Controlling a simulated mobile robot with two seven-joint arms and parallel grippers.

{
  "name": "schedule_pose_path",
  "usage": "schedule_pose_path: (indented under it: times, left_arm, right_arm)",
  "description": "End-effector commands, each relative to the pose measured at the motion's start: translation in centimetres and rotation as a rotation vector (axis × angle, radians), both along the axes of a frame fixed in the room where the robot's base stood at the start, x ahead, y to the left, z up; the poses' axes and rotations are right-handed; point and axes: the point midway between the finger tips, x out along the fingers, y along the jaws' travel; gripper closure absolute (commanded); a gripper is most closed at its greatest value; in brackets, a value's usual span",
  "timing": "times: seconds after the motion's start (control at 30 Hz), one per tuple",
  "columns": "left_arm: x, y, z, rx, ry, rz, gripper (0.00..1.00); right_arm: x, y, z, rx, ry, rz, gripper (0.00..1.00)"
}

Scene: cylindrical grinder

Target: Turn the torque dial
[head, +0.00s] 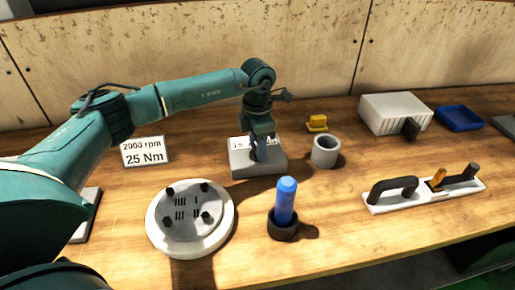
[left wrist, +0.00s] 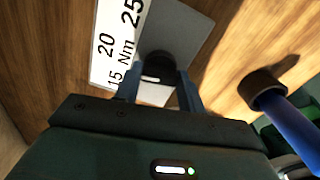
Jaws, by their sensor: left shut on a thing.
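The torque dial is a dark round knob (left wrist: 158,66) on a grey block (head: 243,170). A white scale plate (left wrist: 112,45) with 15, 20 and 25 Nm lies along one side of the block. My left gripper (head: 264,155) points down over the block and is shut on the knob, one finger on each side. In the head view the fingers hide most of the knob and part of the scale. Where the dial points cannot be read. A white sign (head: 145,150) reads 2000 rpm and 25 Nm. My right gripper is not in view.
A round white disc with black knobs (head: 190,230) stands front left. A blue cylinder (head: 286,200) stands in a dark ring (head: 283,230). A grey cup (head: 326,151), yellow piece (head: 317,123), white box (head: 393,112), blue tray (head: 459,117) and handled tool (head: 423,193) stand to the right.

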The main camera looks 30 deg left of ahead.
Motion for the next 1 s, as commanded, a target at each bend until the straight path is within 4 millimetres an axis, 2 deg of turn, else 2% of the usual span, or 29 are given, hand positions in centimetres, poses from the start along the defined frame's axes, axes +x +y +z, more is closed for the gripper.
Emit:
schedule_pose_path:
  times: [0.3, 0.67, 1.0]
  left_arm:
    - [0.1, 0.0, -0.2, 0.0, -0.003, -0.301, 0.84]
    - [0.1, 0.0, -0.1, 0.0, -0.003, -0.636, 0.84]
    - [0.0, 0.0, 0.0, 0.0, -0.003, -0.87, 0.84]
  right_arm:
    - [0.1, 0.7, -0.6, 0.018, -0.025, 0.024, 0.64]
    - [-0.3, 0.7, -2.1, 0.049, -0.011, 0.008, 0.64]
    - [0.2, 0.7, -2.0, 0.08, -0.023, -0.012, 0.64]
